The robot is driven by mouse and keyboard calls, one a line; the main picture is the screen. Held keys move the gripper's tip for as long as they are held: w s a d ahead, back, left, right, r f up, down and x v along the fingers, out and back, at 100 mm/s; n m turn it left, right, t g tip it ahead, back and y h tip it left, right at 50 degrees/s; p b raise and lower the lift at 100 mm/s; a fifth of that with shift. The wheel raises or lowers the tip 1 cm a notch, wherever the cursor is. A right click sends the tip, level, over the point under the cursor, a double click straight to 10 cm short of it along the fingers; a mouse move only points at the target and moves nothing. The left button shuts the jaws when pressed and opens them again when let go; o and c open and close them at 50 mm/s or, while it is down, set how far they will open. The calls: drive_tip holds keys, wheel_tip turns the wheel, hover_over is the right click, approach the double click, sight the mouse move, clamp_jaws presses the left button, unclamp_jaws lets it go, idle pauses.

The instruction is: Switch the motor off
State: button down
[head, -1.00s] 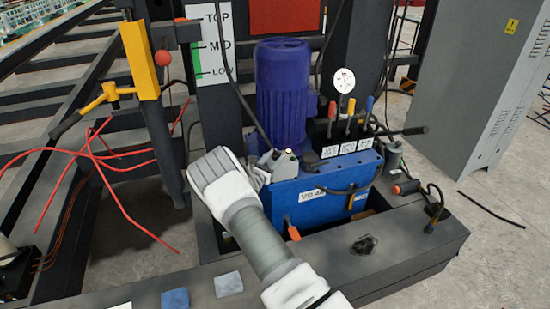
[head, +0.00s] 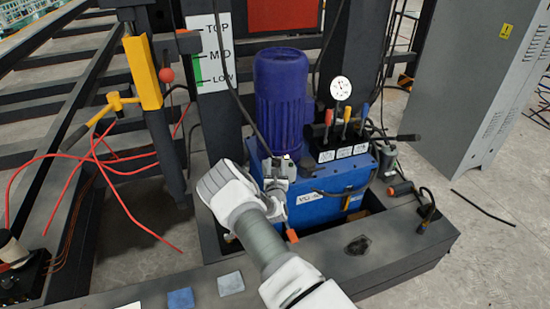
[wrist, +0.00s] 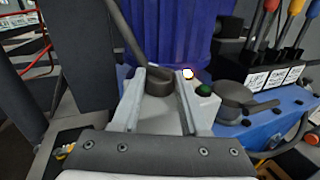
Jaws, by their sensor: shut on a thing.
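The blue ribbed motor (head: 281,95) stands upright on the blue power unit (head: 330,205); it also fills the top middle of the wrist view (wrist: 178,30). At its base is a small grey switch box (wrist: 203,115) with a green button (wrist: 203,90) and a glowing whitish lamp (wrist: 188,73). My gripper (head: 278,182) is at this box, in front of the motor. In the wrist view its fingers (wrist: 157,88) are shut on a dark round knob (wrist: 158,84). The knob's marking is hidden.
Three levers with red, orange and blue grips (head: 345,115) and a dial gauge (head: 341,88) stand right of the motor. A black cable (head: 240,95) hangs past its left. A yellow post (head: 143,70) and red hoses (head: 95,160) are left. A grey cabinet (head: 485,90) is right.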

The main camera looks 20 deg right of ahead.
drive_tip(key=shift+d+n+t+y+p, duration=0.2)
drive_tip(key=shift+n+t+y+p, duration=0.1)
drive_tip(key=shift+n+y+p, duration=0.55)
drive_tip(key=shift+y, duration=0.35)
drive_tip(key=shift+c, duration=2.2)
unclamp_jaws()
drive_tip(key=shift+s, duration=0.1)
drive_tip(key=s+a+p, duration=0.3)
drive_tip(key=s+p, duration=0.1)
drive_tip(key=s, duration=1.3)
drive_tip(key=shift+a, duration=0.15)
drive_tip(key=shift+r, duration=0.1)
